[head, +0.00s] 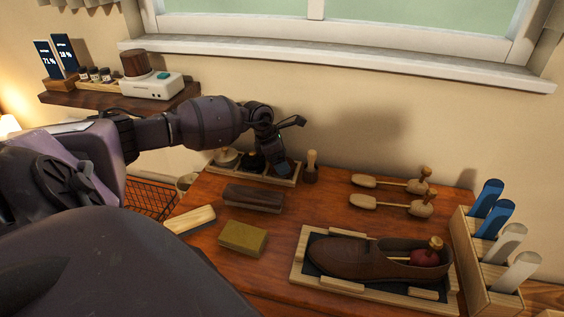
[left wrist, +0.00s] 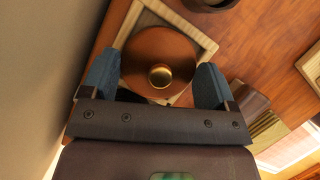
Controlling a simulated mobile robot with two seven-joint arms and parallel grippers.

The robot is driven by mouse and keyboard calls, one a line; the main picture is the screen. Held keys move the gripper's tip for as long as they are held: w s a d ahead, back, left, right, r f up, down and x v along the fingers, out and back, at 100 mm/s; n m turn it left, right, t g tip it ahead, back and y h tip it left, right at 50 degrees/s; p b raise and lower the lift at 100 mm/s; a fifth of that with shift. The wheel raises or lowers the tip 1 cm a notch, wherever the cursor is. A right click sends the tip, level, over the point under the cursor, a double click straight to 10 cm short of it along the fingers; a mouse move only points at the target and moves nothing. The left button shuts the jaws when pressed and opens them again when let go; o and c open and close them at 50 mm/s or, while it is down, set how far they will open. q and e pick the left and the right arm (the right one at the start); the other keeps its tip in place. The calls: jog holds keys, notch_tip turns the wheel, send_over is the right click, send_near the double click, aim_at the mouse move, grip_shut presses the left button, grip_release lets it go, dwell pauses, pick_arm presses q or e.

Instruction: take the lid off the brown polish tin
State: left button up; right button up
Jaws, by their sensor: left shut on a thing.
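The brown lid of the polish tin (left wrist: 150,48), round with a brass knob (left wrist: 160,76), fills the space between my left gripper's blue fingers (left wrist: 160,64) in the left wrist view. The left gripper is shut on this lid. The lid hides the tin body beneath it, so I cannot tell if they touch. In the head view the left gripper (head: 282,168) points down over the right part of a small wooden tray (head: 268,180) and hides the brown tin. A pale tin (head: 228,158) and a black tin (head: 253,162) stand to its left. My right gripper is not in view.
A small upright brush (head: 311,168) stands just right of the tray. A dark brush (head: 252,197) and a yellow block (head: 243,238) lie in front. A brown shoe (head: 345,257) sits on a tray at right. The wall is close behind.

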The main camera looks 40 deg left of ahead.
pick_arm(q)
notch_tip(320, 180, up, 10)
dwell(0.8)
